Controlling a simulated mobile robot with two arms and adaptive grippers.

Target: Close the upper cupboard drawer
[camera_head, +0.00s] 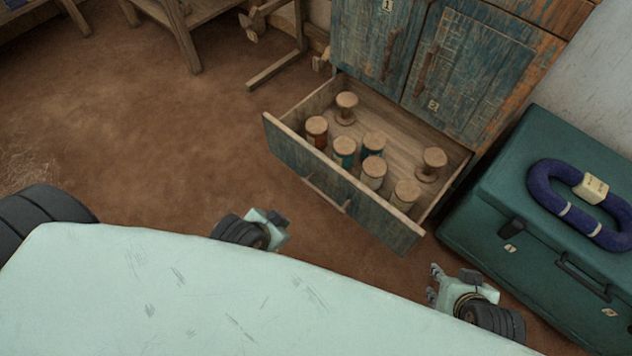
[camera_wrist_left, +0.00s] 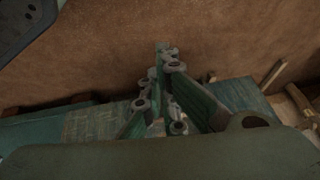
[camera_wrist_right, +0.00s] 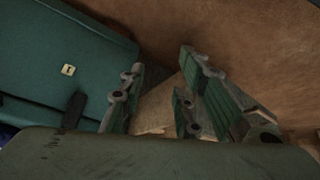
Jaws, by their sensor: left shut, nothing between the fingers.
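The cupboard (camera_head: 458,75) has worn blue-green doors numbered 1 and 2. The drawer (camera_head: 332,190) below these doors is pulled far out, with a bar handle (camera_head: 325,196) on its front. Several thread spools (camera_head: 373,172) stand inside it. My left gripper (camera_head: 272,226) is in front of the drawer's left part, apart from it; its fingers meet, shut and empty, in the left wrist view (camera_wrist_left: 167,62). My right gripper (camera_head: 436,284) is beyond the drawer's right front corner, near the green chest. Its fingers stand apart, empty, in the right wrist view (camera_wrist_right: 161,68).
The green chest (camera_head: 500,215) stands close to the drawer's right side and carries a dark blue looped cushion (camera_head: 548,190). Wooden furniture (camera_head: 180,30) stands at the back left. The brown floor (camera_head: 150,130) left of the drawer is clear.

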